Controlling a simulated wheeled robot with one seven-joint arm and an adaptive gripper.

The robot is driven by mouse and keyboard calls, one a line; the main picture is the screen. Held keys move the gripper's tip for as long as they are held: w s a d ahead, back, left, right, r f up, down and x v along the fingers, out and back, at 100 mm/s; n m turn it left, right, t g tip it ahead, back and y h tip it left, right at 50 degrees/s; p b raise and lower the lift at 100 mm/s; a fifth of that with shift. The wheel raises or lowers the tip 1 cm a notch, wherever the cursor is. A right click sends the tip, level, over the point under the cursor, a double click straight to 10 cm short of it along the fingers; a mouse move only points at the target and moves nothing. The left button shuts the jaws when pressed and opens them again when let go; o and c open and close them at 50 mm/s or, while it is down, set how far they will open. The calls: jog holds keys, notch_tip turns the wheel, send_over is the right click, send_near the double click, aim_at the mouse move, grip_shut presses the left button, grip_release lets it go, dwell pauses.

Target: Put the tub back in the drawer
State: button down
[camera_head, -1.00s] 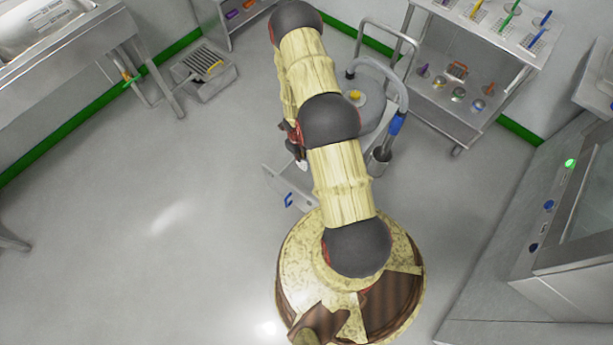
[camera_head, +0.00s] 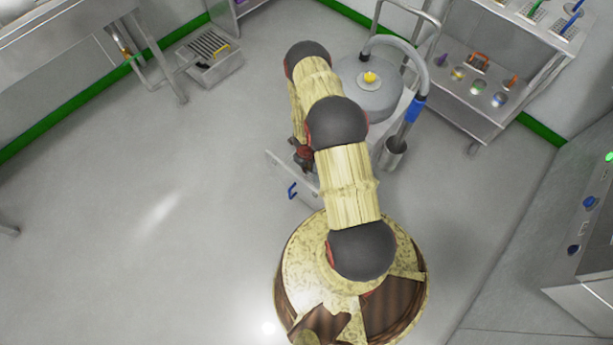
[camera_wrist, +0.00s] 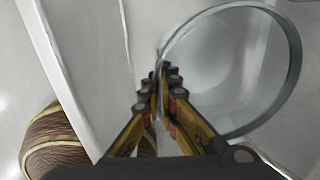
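In the wrist view the tub (camera_wrist: 215,65) is a round, grey, open vessel with a shiny rim, filling the right half. My gripper (camera_wrist: 161,80) is shut on the near left part of its rim, with the wall between the fingertips. In the head view my gripper (camera_head: 302,152) shows as a small dark red shape beside the drawer; the tub is hidden there by my arm. The drawer (camera_head: 284,172) stands pulled out of the cart, with a blue handle (camera_head: 292,190) on its front. A pale straight edge, likely the drawer's, (camera_wrist: 55,75) runs left of the fingers.
A round grey vessel with a yellow knob (camera_head: 370,78) sits on the cart behind my arm. A hose with a blue grip (camera_head: 415,108) reaches down to a metal cup (camera_head: 393,153) at the right. The floor left of the drawer is clear.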

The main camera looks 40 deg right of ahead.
jog(key=shift+f+b, duration=0.95)
jog(key=shift+f, duration=1.65)
jog(key=c, duration=2.1)
grip_release()
jog(key=shift+c, duration=0.2)
jog(key=shift+o, duration=0.5)
